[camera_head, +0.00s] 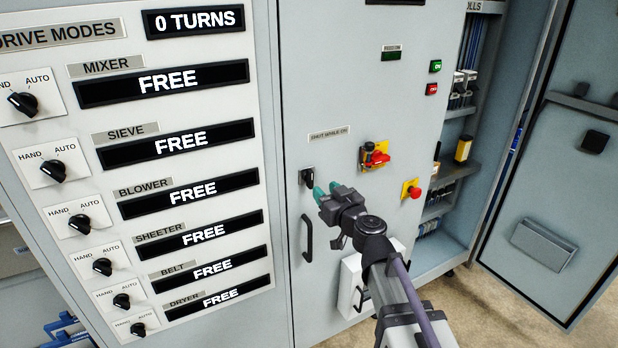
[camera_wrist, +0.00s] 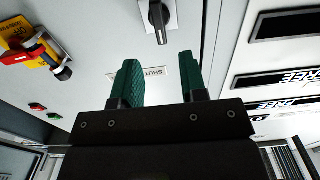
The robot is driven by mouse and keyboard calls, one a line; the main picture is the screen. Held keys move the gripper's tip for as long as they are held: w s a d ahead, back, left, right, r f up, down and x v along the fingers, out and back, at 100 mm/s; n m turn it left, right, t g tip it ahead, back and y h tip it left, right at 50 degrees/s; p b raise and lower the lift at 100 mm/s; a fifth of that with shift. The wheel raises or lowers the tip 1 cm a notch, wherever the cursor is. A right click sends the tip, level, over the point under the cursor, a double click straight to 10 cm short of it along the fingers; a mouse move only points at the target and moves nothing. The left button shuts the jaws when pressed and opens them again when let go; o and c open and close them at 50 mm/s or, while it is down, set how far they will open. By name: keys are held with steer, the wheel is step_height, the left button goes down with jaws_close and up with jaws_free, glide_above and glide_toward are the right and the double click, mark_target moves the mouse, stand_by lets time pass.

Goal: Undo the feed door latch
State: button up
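A small black turn latch (camera_head: 308,177) on a pale plate sits on the grey cabinet door, near that door's left edge. No label naming it as the feed door latch can be read. It shows at the top of the wrist view (camera_wrist: 158,18), its lever pointing down in that picture. My gripper (camera_head: 326,192) is just right of and below the latch in the head view. Its two green fingers (camera_wrist: 161,70) are apart with nothing between them, and they appear short of the latch.
A black bar handle (camera_head: 307,238) is below the latch. A red and yellow switch (camera_head: 375,156) and a red button (camera_head: 414,192) are to the right. A panel of drive selectors (camera_head: 105,170) is at left. An open cabinet door (camera_head: 560,190) stands at far right.

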mark_target(312, 178)
steer(key=x, duration=0.8)
steer(key=shift+w+a, duration=0.25)
steer(key=shift+c, duration=0.2)
steer(key=c, duration=0.5)
steer(key=shift+c, duration=0.2)
